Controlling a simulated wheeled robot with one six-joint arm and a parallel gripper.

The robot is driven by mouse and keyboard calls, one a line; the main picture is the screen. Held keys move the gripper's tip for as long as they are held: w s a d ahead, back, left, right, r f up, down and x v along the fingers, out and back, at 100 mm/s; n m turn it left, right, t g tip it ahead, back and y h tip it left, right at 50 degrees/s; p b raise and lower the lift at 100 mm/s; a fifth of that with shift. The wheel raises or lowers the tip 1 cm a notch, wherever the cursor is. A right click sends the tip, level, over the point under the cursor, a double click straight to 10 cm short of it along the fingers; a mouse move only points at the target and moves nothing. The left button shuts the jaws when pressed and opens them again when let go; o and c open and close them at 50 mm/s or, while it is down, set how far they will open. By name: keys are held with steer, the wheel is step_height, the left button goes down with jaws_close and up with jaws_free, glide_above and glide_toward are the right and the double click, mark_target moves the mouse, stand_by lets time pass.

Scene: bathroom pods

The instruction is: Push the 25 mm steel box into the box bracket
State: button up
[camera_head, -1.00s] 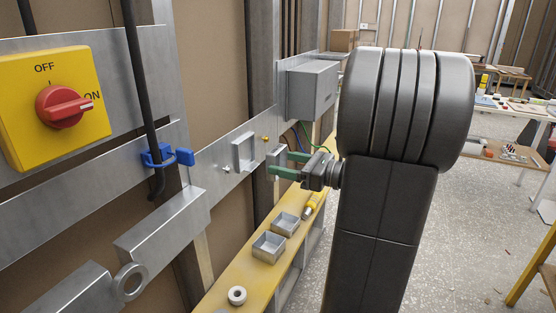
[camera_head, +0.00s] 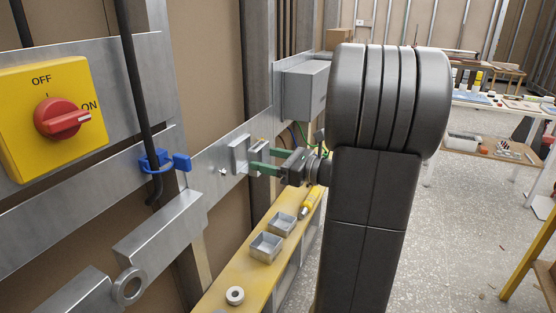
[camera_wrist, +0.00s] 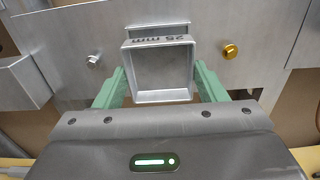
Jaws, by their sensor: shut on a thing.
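The 25 mm steel box (camera_wrist: 160,97) is a small open-fronted grey box with "25 mm" on its upper edge. It is held between the green fingers of my gripper (camera_wrist: 158,88) in the wrist view. The box bracket (camera_wrist: 157,30) is fixed to the metal rail, and its upper edge shows behind and above the box. In the head view my gripper (camera_head: 262,160) holds the box close in front of the bracket (camera_head: 238,157). The box hides most of the bracket in the wrist view; I cannot tell whether it has entered.
A bolt (camera_wrist: 93,60) and a brass knob (camera_wrist: 230,52) stick out of the rail on either side. A grey enclosure (camera_head: 306,90) is on the wall to the right. Below, a yellow shelf (camera_head: 235,275) carries two open metal boxes, a ring and a yellow tool.

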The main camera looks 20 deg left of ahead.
mark_target(254, 156)
steer(key=shift+w+a, duration=0.1)
steer(key=shift+a, duration=0.85)
steer(key=shift+p, duration=0.8)
stand_by(0.9)
steer(key=shift+w+a, duration=0.15)
steer(key=shift+a, duration=0.9)
steer(key=o, duration=1.1)
steer(key=shift+d, duration=0.1)
steer(key=d, duration=0.4)
steer(key=s+d, duration=0.1)
steer(key=d, duration=0.4)
steer(key=s+d+b, duration=0.1)
steer(key=d, duration=0.3)
steer(key=shift+d, duration=0.25)
